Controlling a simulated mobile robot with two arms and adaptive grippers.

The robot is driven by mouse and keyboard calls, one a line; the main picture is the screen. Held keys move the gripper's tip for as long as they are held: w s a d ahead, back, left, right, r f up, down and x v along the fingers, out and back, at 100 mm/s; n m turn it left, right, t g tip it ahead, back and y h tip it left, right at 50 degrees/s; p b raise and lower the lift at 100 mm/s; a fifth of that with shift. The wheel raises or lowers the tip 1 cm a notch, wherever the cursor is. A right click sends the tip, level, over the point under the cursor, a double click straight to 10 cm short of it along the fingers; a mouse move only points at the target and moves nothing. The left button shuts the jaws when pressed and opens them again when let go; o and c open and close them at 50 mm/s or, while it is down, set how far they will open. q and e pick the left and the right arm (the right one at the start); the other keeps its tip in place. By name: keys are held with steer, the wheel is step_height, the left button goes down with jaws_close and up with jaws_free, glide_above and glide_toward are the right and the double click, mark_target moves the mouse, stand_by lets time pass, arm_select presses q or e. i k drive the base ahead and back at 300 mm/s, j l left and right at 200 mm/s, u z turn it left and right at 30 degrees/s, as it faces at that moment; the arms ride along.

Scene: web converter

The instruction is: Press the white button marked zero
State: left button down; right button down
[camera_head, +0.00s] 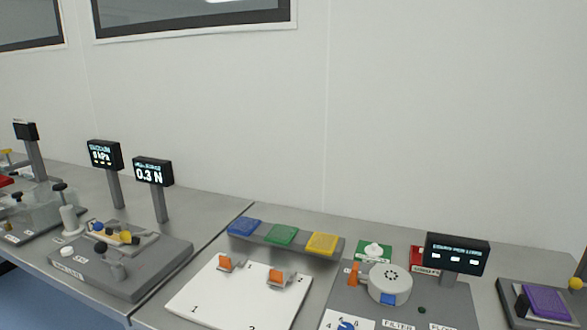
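A small white round button (67,251) sits at the front left of a grey test fixture (125,272) on the left part of the bench. A small label lies by it, too small to read for certain. The fixture's top carries a beige plate (141,240) with small coloured parts and a black knob (100,247). A display (153,172) on a post behind the fixture reads 0.3 N. Nothing covers the button. Neither of my grippers shows in this view.
A second display (104,155) stands behind the fixture. To the right are a white numbered board (232,307), coloured pads on a grey stand (255,252) and a round white device (390,281).

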mark_target(67, 251)
steer(key=u, duration=1.3)
steer(key=k+j, duration=0.05)
